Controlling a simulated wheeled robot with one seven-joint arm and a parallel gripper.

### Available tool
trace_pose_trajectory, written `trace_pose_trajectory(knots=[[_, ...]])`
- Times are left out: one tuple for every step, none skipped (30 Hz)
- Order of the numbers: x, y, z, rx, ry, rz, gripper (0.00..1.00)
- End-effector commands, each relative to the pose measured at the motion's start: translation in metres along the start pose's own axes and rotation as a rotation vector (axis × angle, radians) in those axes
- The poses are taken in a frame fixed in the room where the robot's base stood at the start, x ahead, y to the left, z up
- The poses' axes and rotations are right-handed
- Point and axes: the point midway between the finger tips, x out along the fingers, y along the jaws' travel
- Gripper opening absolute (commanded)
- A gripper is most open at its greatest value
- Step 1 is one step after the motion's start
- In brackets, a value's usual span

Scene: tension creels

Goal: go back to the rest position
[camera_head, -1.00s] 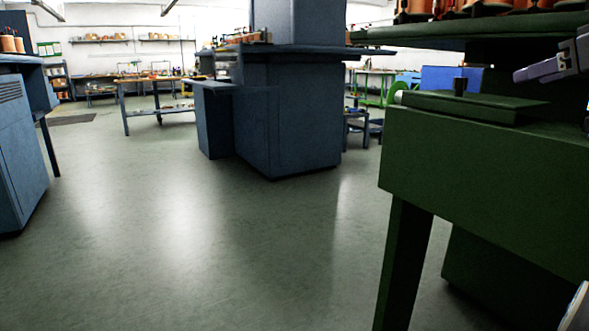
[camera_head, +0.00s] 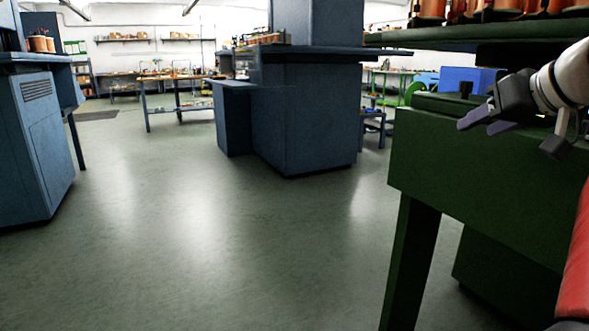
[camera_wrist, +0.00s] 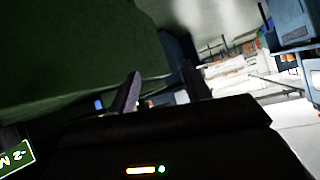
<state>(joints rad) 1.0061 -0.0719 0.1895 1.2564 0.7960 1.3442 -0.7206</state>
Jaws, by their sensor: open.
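My gripper (camera_head: 476,126) is at the right of the head view, in front of the upper edge of the green machine (camera_head: 470,175), with its fingers pointing left. The two fingers are apart and nothing shows between them. In the wrist view my gripper (camera_wrist: 160,88) has a finger at each side of a gap, with the dark green surface (camera_wrist: 60,50) at the upper left and the bright room beyond. I cannot tell how far the gripper is from the green machine.
Copper-coloured spools (camera_head: 515,8) stand on the green shelf at upper right. A blue machine (camera_head: 305,110) stands mid-room, and a blue cabinet (camera_head: 35,140) is at left. A work table (camera_head: 178,105) is further back. The grey floor (camera_head: 210,230) between them is clear.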

Motion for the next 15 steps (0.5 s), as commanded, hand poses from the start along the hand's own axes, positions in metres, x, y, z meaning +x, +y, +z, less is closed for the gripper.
trace_pose_trajectory(knots=[[0.009,-0.019,0.01,0.011,-0.036,-0.004,0.48],[0.015,-0.028,0.017,0.022,-0.058,0.0,0.48],[0.022,-0.041,0.03,0.037,-0.091,0.004,0.48],[0.027,-0.051,0.04,0.046,-0.116,0.01,0.48],[0.032,-0.062,0.053,0.055,-0.144,0.015,0.48],[0.038,-0.078,0.072,0.065,-0.182,0.025,0.48],[0.042,-0.089,0.088,0.072,-0.211,0.035,0.48],[0.044,-0.1,0.105,0.075,-0.241,0.045,0.48],[0.047,-0.113,0.129,0.077,-0.276,0.059,0.48],[0.049,-0.121,0.147,0.077,-0.3,0.071,0.48],[0.049,-0.129,0.165,0.073,-0.324,0.081,0.48],[0.05,-0.139,0.191,0.065,-0.353,0.094,0.48],[0.05,-0.144,0.21,0.057,-0.373,0.104,0.48],[0.05,-0.149,0.228,0.048,-0.389,0.113,0.48],[0.049,-0.154,0.251,0.034,-0.408,0.122,0.48]])
